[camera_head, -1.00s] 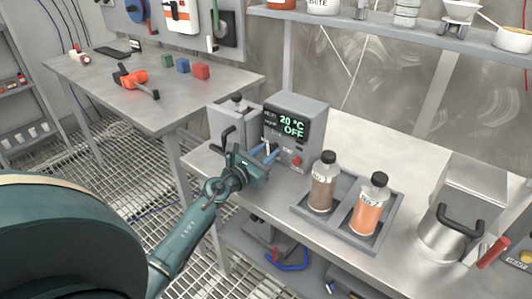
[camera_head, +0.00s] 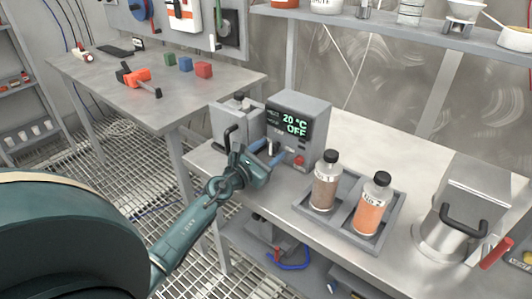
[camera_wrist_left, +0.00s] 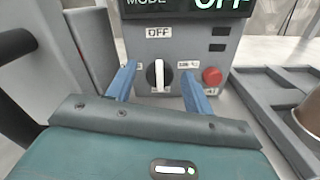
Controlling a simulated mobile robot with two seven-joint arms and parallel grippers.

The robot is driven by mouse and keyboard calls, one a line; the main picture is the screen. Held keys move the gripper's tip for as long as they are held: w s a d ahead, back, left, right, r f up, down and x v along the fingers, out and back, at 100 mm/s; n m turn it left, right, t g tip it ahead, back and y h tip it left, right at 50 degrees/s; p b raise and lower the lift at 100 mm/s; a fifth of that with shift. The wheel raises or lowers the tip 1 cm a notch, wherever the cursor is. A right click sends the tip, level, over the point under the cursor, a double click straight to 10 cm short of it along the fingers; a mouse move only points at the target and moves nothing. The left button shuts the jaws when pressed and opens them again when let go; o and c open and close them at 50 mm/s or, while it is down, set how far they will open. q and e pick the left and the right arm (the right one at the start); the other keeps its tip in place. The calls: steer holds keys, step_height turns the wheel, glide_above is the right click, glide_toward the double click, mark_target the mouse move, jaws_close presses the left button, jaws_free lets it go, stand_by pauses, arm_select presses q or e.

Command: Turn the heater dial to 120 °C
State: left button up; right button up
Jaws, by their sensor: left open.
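The heater (camera_head: 310,130) is a grey box on the steel bench. Its display (camera_head: 287,123) reads 20 °C and OFF. The dial (camera_wrist_left: 158,76) shows in the left wrist view as a dark round knob with a white upright pointer, below an OFF label. My left gripper (camera_head: 273,150) is open in front of the heater's panel. In the wrist view its two blue fingers (camera_wrist_left: 158,82) stand on either side of the dial, with gaps between each finger and the knob. My right gripper is not in view.
A red button (camera_wrist_left: 212,76) sits just right of the dial, close to the right finger. A grey tray (camera_head: 300,206) with a brown bottle (camera_head: 325,184) and an orange bottle (camera_head: 372,208) stands right of the heater. A steel pot (camera_head: 440,238) is farther right.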

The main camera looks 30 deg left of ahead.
arm_select(q)
steer(key=s, duration=0.4)
steer(key=s+b, duration=0.1)
steer(key=s, duration=0.3)
steer(key=s+a, duration=0.1)
steer(key=s, duration=0.3)
steer(key=shift+f+b, duration=0.15)
steer(key=shift+b, duration=0.15)
steer(key=shift+s+r, duration=0.2)
steer(key=shift+s, duration=0.35)
